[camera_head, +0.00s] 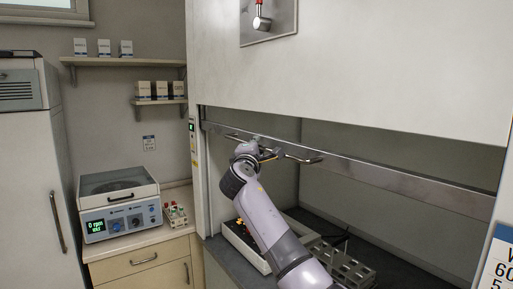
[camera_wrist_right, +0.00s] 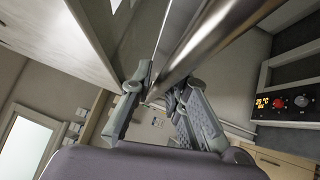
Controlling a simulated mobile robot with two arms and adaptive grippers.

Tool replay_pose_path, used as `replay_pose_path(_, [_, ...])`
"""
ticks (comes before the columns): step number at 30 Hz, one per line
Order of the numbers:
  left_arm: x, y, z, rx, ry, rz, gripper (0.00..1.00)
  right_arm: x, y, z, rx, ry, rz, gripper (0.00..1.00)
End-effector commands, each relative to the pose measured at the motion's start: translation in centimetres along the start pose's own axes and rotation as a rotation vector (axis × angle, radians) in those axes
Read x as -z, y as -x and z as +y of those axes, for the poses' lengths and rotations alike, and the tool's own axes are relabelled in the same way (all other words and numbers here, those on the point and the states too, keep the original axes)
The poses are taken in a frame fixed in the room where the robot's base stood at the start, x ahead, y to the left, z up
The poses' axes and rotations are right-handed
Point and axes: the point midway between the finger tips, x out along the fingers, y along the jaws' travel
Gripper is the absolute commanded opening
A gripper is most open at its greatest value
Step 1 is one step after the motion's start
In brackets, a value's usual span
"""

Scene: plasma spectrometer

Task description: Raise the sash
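My right gripper (camera_head: 262,152) is at the left part of this handle. In the right wrist view its fingers (camera_wrist_right: 163,88) lie on either side of the bar, close to it. Whether both press on it is not clear. My left gripper is out of view.
A centrifuge (camera_head: 118,205) and a small tube rack (camera_head: 175,214) stand on the left counter. A tall cabinet (camera_head: 32,190) is at far left. A sign (camera_head: 498,262) stands at lower right.

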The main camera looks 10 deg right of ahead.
Motion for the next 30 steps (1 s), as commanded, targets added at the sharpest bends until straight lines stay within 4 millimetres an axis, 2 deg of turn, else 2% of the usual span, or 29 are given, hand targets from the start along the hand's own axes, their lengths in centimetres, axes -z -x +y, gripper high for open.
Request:
replay_pose_path(6, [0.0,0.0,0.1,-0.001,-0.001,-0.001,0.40,0.0,0.0,-0.1,0.002,0.001,0.001,0.31])
replay_pose_path(17, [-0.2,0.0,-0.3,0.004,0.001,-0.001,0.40,0.1,0.2,-0.2,0.003,0.002,0.002,0.31])
replay_pose_path(23, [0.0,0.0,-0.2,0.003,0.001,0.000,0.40,0.2,1.8,-0.2,0.001,0.001,0.003,0.31])
replay_pose_path(30, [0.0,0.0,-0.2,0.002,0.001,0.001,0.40,0.2,5.2,-0.2,0.001,0.000,0.003,0.31])
